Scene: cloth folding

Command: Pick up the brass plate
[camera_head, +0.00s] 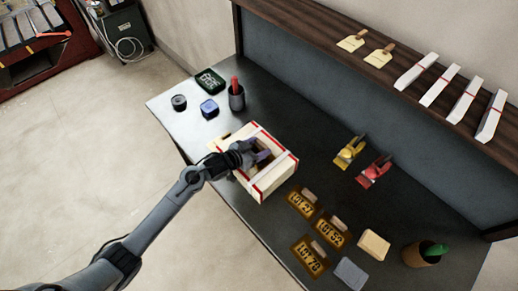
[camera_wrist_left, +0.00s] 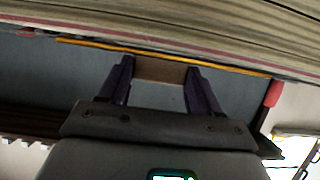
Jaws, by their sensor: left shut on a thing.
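My left gripper (camera_head: 262,156) is over a cream box with red edge bands (camera_head: 278,177) on the dark table. In the left wrist view its two purple fingers (camera_wrist_left: 161,82) are shut on a brownish flat piece (camera_wrist_left: 160,70); I cannot tell whether it is a brass plate. Three brown-gold plates with dark numbers lie on the table right of the box: an upper one (camera_head: 301,206), a middle one (camera_head: 332,235) and a lower one (camera_head: 309,262). Each has a small tan block at its upper edge. My right gripper is not in view.
A yellow tool (camera_head: 349,153) and a red tool (camera_head: 374,171) lie beyond the plates. A cream block (camera_head: 374,245), a grey block (camera_head: 350,273) and a brown pot (camera_head: 421,256) are at the lower right. A dark cup (camera_head: 237,98) stands behind the box. A wooden shelf (camera_head: 345,40) runs above.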

